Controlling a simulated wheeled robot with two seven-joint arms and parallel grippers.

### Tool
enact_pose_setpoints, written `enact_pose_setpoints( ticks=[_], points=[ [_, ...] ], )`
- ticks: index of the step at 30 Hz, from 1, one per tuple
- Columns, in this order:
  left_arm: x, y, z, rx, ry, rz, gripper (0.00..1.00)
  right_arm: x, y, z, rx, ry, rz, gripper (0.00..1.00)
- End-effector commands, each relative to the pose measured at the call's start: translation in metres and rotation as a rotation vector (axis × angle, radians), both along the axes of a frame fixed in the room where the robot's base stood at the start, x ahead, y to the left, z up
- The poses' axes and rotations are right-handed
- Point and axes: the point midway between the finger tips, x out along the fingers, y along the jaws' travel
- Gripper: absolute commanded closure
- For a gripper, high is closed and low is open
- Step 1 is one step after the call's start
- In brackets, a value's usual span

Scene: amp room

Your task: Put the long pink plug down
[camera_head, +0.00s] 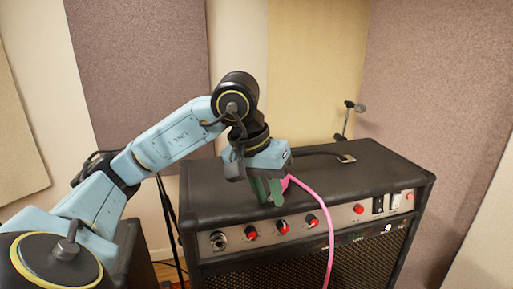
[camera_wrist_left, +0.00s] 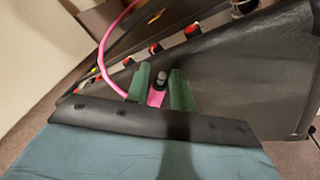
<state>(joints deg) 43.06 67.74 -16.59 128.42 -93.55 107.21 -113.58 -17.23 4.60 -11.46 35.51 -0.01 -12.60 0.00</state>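The long pink plug (camera_wrist_left: 156,97) shows in the left wrist view between the two green fingers of my left gripper (camera_wrist_left: 160,88), its dark and grey tip pointing up in the picture. The fingers look shut around it, with little gap. In the head view my left gripper (camera_head: 267,191) points down at the front part of the amplifier top (camera_head: 330,170). A bit of the pink plug (camera_head: 286,183) shows just right of the fingers, the rest hidden by them. Whether the plug touches the top is hard to tell. My right gripper is not in view.
A pink cable (camera_head: 327,222) runs from the plug over the amplifier's front panel and down. The panel has a jack socket (camera_head: 218,240), several red-capped knobs and switches. A black strap handle (camera_head: 325,152) lies on the top behind the gripper.

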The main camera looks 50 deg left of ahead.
Motion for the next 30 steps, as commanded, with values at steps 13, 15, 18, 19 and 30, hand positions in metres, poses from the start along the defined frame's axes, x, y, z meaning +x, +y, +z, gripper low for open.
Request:
enact_pose_setpoints(
  ticks=[13, 15, 18, 19, 30],
  points=[
    [-0.025, 0.012, 0.096, 0.003, -0.011, 0.005, 0.71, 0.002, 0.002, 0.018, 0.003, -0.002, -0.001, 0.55],
    [-0.027, 0.013, 0.105, 0.004, -0.009, 0.005, 0.71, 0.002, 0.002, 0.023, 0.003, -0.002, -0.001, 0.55],
    [-0.030, 0.013, 0.114, 0.003, -0.009, 0.004, 0.71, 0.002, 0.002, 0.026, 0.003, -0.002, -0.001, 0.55],
    [-0.030, 0.014, 0.115, 0.003, -0.009, 0.004, 0.71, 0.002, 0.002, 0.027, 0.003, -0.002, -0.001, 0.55],
    [-0.032, 0.014, 0.119, 0.002, -0.008, 0.005, 0.71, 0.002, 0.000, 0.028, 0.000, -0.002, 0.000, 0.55]
  ],
)
